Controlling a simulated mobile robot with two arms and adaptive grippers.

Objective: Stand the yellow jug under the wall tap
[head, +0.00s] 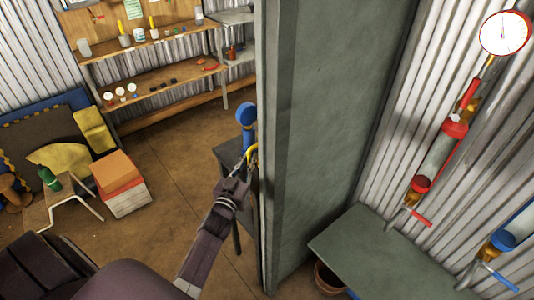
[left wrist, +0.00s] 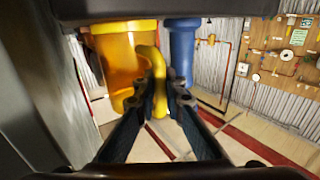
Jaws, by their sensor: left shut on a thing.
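My left gripper (head: 246,165) is shut on the handle of the yellow jug (left wrist: 122,60). In the left wrist view the handle (left wrist: 158,72) lies between the two fingers (left wrist: 166,95). In the head view only a bit of yellow handle (head: 253,154) shows; a tall partition hides the jug's body. A blue object (head: 246,116) is beside the jug, with its shaft in the left wrist view (left wrist: 182,50). On the right wall are a red-handled tap (head: 421,217) and a blue-handled tap (head: 505,283); I cannot tell which is meant. My right gripper is not in view.
A tall grey-green partition (head: 335,130) stands between the gripper and the right wall taps. A grey-green bench (head: 385,255) is below them, its top mostly clear. A dark table (head: 230,152) is by the gripper. Shelves (head: 160,90) and boxes (head: 120,185) are left, with open floor between.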

